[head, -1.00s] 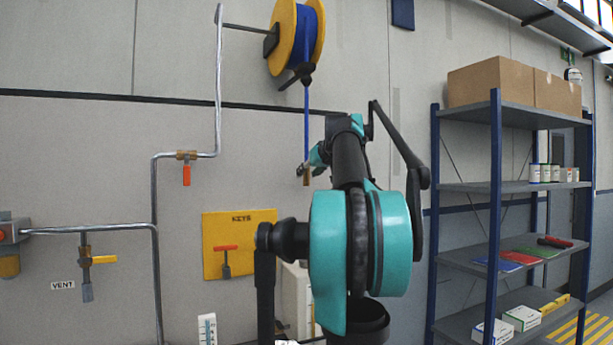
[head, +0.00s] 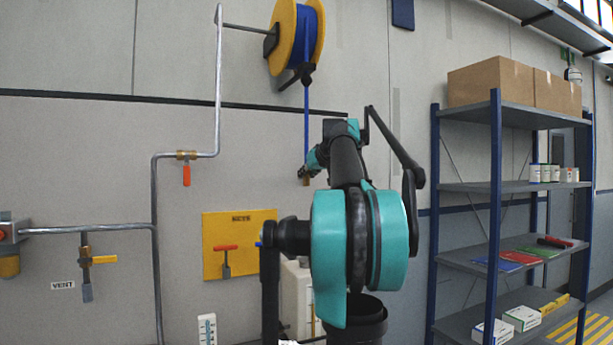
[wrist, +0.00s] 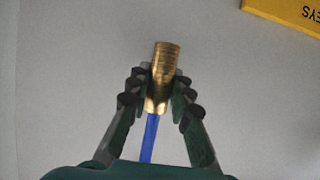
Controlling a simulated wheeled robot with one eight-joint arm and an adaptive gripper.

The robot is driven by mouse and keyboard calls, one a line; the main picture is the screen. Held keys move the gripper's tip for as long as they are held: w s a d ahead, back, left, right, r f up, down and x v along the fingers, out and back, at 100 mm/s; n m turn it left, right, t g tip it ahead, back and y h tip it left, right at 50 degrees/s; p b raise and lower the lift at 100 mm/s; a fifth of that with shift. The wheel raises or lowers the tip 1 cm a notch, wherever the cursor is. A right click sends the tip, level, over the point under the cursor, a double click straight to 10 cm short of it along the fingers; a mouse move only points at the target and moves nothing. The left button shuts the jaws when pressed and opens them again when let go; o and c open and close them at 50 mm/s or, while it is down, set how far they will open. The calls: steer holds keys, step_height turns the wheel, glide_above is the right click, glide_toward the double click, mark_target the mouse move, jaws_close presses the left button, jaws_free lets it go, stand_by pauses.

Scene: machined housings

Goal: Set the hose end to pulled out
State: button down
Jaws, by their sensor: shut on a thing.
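The hose end is a brass fitting (wrist: 161,75) on a blue hose (wrist: 149,138), seen in the middle of the wrist view. My gripper (wrist: 160,84) is shut on the brass hose end, with one finger on each side of it. In the head view the blue hose (head: 306,125) hangs straight down from a yellow reel (head: 286,38) on the wall.
A yellow KEYS board (head: 238,262) is on the wall below and left of the gripper. Metal pipes (head: 154,250) with valves run along the left. A shelf rack (head: 495,200) stands at the right.

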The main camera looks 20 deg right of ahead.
step_height(320, 180, down, 12)
steer(key=shift+s+f, duration=0.1)
steer(key=shift+f, duration=0.15)
stand_by(0.4)
steer(key=c, duration=1.3)
jaws_free()
steer(key=shift+c, duration=0.2)
steer(key=v, duration=1.2)
